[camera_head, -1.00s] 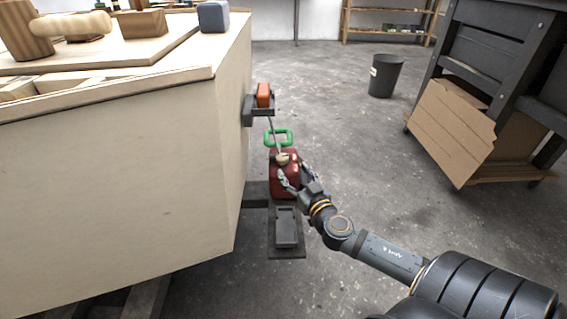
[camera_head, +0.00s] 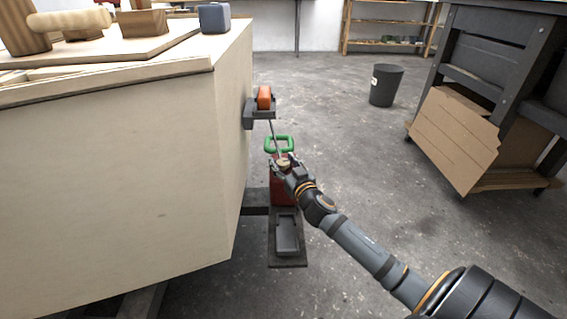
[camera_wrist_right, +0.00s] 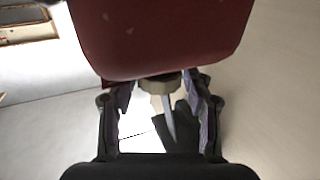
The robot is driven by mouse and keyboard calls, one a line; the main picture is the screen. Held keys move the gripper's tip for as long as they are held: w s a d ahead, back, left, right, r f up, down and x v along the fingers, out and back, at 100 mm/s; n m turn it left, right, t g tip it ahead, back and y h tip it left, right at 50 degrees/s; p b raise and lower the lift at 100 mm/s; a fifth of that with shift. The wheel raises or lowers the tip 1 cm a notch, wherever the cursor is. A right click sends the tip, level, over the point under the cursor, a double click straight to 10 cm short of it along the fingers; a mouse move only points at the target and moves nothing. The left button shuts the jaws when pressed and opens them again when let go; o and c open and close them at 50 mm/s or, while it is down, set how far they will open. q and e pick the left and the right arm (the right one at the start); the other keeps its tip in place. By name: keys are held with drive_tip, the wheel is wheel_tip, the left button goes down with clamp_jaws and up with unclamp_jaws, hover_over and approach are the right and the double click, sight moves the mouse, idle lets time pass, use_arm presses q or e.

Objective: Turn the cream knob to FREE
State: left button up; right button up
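The cream knob (camera_head: 285,161) sits on the near face of a red unit (camera_head: 280,190) with a green handle (camera_head: 279,144) on top. My right gripper (camera_head: 282,168) is at the knob and covers much of it and the unit. In the right wrist view the two fingers (camera_wrist_right: 162,98) stand apart, one on each side of the knob (camera_wrist_right: 158,84), below the red body (camera_wrist_right: 155,35). Narrow gaps seem to remain; contact is not clear. The FREE marking cannot be read. My left gripper is out of view.
The pale plywood hull (camera_head: 110,180) fills the left side. An orange block in a dark bracket (camera_head: 262,114) juts from its edge, with a thin rod below. A dark pedal plate (camera_head: 287,235) lies below the unit. A bin (camera_head: 385,86) stands on open floor at right.

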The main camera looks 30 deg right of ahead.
drive_tip(key=c, duration=0.8)
